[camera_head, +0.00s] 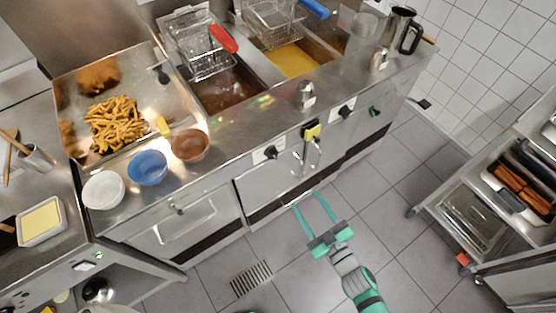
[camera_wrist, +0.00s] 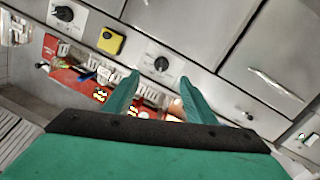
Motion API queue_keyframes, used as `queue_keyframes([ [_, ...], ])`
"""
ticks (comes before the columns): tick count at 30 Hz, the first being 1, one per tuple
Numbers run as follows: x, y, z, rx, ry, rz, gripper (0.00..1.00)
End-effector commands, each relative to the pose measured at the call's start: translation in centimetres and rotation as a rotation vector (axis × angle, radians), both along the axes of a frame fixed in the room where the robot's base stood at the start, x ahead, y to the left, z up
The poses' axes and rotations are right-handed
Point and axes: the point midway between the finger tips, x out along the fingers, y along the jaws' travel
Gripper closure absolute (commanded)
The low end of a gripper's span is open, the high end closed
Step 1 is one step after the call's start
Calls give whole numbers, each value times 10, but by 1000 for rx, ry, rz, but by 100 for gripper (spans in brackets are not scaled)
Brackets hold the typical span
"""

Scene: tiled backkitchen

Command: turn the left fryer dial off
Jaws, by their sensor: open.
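The left fryer dial (camera_head: 270,152) is a black knob on a white plate on the fryer's steel front. In the wrist view the left fryer dial (camera_wrist: 161,63) shows just beyond and between the fingertips. Its setting is too small to read. My gripper (camera_head: 306,199) has long green fingers, spread apart and empty, pointing at the fryer front. It shows from behind in the wrist view (camera_wrist: 159,76). It appears clear of the dial, with no contact visible. The right fryer dial (camera_head: 345,112) sits farther right on the same front.
A yellow-and-black piece (camera_head: 311,131) is on the front between the dials, with a metal hook-like part below it. Fryer baskets (camera_head: 200,55), bowls (camera_head: 148,168) and a fries tray (camera_head: 75,85) are on the counter. A steel cart (camera_head: 440,210) stands at right; tiled floor lies between.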

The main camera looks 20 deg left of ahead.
Motion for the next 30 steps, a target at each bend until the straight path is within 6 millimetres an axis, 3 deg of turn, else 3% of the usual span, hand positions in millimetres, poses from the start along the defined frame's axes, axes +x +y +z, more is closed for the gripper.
queue_keyframes([
  [1, 11, 13, 3, 6, -12, 30, 49],
  [6, 37, 39, 10, 23, -39, 86, 49],
  [17, 58, 66, 15, 34, -49, 111, 49],
  [30, 103, 122, 14, 33, -49, 109, 49],
])
